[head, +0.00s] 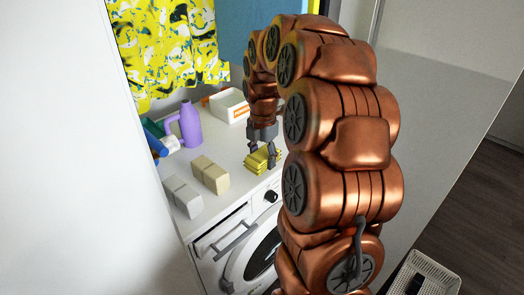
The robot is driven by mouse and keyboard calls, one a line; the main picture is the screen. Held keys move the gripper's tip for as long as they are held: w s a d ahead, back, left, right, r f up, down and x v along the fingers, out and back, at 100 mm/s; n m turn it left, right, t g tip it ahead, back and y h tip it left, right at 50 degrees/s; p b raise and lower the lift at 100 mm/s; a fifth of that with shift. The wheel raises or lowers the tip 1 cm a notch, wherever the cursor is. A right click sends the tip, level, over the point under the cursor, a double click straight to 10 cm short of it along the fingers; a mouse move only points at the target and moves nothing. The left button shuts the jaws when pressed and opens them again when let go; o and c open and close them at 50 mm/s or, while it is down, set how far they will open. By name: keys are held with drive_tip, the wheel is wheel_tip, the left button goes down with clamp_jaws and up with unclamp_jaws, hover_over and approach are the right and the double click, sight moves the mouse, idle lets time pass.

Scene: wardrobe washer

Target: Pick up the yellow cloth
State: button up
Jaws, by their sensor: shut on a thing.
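The yellow cloth (257,161) is a small folded stack on the white counter top, near its front edge above the washer. My gripper (262,150) points down at it from above. Its fingers are at the cloth and are shut on it. The cloth looks to be at counter height; I cannot tell whether it is lifted off the surface. My copper-coloured arm hides the counter to the right of the cloth.
A beige block (210,174) and a grey block (183,197) stand left of the cloth. A purple jug (190,125) and a white box (229,105) stand behind. Patterned yellow fabric (160,45) hangs above. A white basket (436,272) is at lower right.

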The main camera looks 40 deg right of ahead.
drive_tip(key=s+a+b, duration=0.1)
drive_tip(key=s+a, duration=0.4)
drive_tip(key=s, duration=0.2)
drive_tip(key=shift+s+a+r, duration=0.2)
drive_tip(key=shift+a+r, duration=0.05)
drive_tip(key=shift+r, duration=0.15)
drive_tip(key=o, duration=0.6)
drive_tip(key=c, duration=0.5)
drive_tip(key=shift+o, duration=0.2)
drive_tip(key=shift+a, duration=0.1)
